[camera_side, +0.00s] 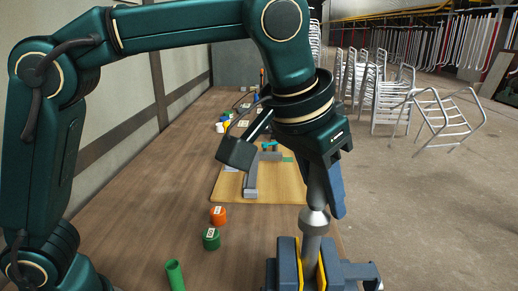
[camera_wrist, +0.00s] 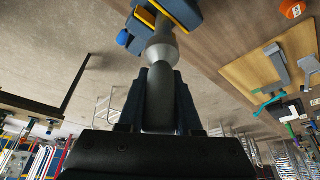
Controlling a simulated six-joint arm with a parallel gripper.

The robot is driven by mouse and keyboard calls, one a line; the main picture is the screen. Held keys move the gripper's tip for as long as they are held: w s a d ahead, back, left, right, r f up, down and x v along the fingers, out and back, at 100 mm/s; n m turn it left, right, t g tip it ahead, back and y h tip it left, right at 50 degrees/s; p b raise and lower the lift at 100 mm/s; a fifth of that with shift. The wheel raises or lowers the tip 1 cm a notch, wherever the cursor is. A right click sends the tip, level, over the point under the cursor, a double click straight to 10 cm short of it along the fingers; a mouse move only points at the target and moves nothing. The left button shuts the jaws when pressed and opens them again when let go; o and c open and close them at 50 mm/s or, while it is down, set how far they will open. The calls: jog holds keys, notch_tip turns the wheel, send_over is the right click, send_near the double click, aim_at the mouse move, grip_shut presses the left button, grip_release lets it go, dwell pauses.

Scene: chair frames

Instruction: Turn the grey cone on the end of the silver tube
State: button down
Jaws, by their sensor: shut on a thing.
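The silver tube (camera_side: 311,246) stands upright between the yellow-edged jaws of a blue-grey vise (camera_side: 350,272). The grey cone (camera_side: 314,217) sits on the tube's upper end, wide part toward the tube and narrowing to a neck on my gripper's side. My gripper (camera_side: 321,193) points down from above and is shut on this neck. In the wrist view, the two dark fingers of my gripper (camera_wrist: 160,80) flank the neck, with the flared grey cone (camera_wrist: 160,50) just beyond them and the vise (camera_wrist: 182,12) behind. The seam between cone and tube is too small to judge.
The wooden bench holds an orange roll (camera_side: 218,215), a green roll (camera_side: 211,239) and a green tube (camera_side: 175,275). A light wooden board (camera_side: 285,187) with a grey fixture lies behind. Silver chair frames (camera_side: 385,95) stand on the floor at right.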

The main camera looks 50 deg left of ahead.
jog(key=shift+a+f+n+y, duration=0.15)
jog(key=shift+n+y, duration=0.35)
jog(key=shift+n, duration=0.7)
jog(key=m+h, duration=0.1)
jog(key=m, duration=0.3)
jog(key=shift+h, duration=0.3)
jog(key=m, duration=0.2)
jog(key=d+m+g+h, duration=0.1)
jog(key=m, duration=0.1)
jog(key=shift+s, duration=0.15)
jog(key=n, duration=0.2)
jog(key=n+y, duration=0.1)
jog(key=n, duration=0.1)
jog(key=shift+a+t, duration=0.25)
jog(key=shift+t, duration=0.15)
jog(key=n, duration=0.2)
jog(key=n+y, duration=0.1)
jog(key=shift+w+a+n, duration=0.2)
jog(key=shift+n, duration=0.2)
jog(key=shift+y, duration=0.3)
jog(key=shift+a, duration=0.1)
